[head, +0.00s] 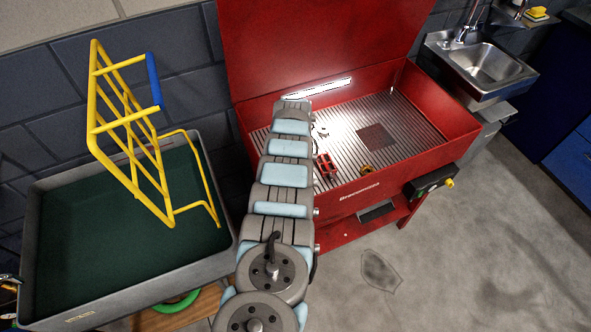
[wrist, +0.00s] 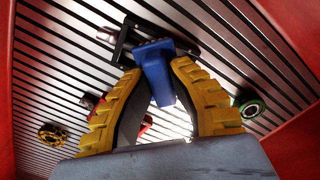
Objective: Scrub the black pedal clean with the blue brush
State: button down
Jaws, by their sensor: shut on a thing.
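In the wrist view, my gripper (wrist: 160,85) has its two yellow ridged fingers closed on the blue brush (wrist: 156,72). The brush's far end is at the black pedal (wrist: 124,42), overlapping its edge in the picture; I cannot tell whether they touch. The pedal lies on the slatted metal floor of the red basin, with a silver end at its left. The brush's bristles are not clearly visible. In the head view my arm hides the gripper, the brush and most of the area around them.
The red basin (head: 408,161) has raised walls and an open lid (head: 320,45). A red part (head: 325,166) and a small yellow round part (head: 366,170) lie inside it. A yellow rack (head: 130,120) stands in a grey tub (head: 190,270).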

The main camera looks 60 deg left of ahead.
jog(key=shift+d+r+p, duration=0.1)
jog(key=shift+d+p, duration=0.05)
jog(key=shift+p, duration=0.3)
jog(key=shift+d+p, duration=0.3)
jog(key=shift+p, duration=0.3)
jog(key=shift+d+p, duration=1.6)
jog(key=shift+p, duration=1.35)
jog(key=shift+a+f+b, duration=0.2)
jog(key=shift+b, duration=0.35)
jog(key=shift+a+b, duration=0.35)
jog(key=shift+b, duration=0.25)
jog(key=shift+a, duration=0.1)
jog(key=shift+a+b, duration=1.4)
jog(key=shift+b, duration=1.8)
jog(key=shift+r, duration=0.2)
jog(key=shift+r+p, duration=2.15)
jog(key=shift+r, duration=0.25)
